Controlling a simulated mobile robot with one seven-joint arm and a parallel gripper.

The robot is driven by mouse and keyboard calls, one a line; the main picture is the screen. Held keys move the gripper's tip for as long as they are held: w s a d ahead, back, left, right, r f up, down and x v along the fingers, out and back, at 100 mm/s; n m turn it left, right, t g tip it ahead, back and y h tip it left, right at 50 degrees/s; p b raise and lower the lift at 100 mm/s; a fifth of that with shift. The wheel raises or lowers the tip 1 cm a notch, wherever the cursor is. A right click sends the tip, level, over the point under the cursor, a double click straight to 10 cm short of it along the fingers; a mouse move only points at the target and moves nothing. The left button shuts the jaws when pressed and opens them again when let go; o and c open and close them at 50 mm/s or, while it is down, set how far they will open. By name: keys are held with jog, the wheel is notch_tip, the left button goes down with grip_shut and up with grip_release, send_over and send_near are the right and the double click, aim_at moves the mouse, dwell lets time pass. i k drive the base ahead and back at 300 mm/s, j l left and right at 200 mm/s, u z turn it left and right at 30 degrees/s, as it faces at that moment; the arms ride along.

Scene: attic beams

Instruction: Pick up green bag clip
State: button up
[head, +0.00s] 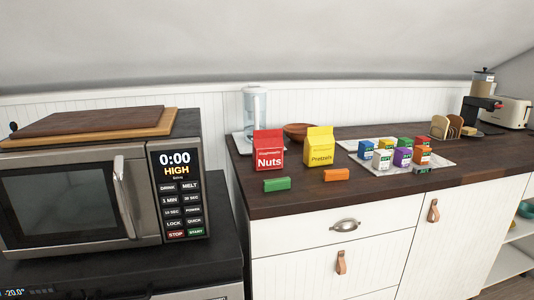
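A green bag clip (277,184), a small flat block shape, lies on the dark wooden counter (300,205) near its front left edge. It sits just in front of a red Nuts bag (269,150). An orange clip (336,174) of similar shape lies to its right, in front of a yellow Pretzels bag (319,148). My gripper is not in view.
A tray (445,163) with several small colored boxes stands to the right. A pitcher (255,110) and a brown bowl (298,132) are behind the bags. A microwave (85,195) stands left of the counter. The counter's front strip is mostly clear.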

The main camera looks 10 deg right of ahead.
aim_at(270, 185)
jog(key=l+u, duration=0.1)
jog(key=u, duration=0.6)
jog(key=i+l+u, duration=0.1)
jog(key=l+u, duration=0.65)
jog(key=l, duration=0.2)
jog(key=l+u, duration=0.15)
jog(key=l, duration=0.35)
jog(key=k+l+u, duration=0.2)
jog(key=l, duration=0.3)
jog(key=k+l, duration=0.1)
jog(key=l, duration=0.9)
jog(key=k+l, duration=0.15)
jog(key=l, duration=0.35)
jog(key=k+l+u, duration=0.1)
jog(key=l, duration=0.4)
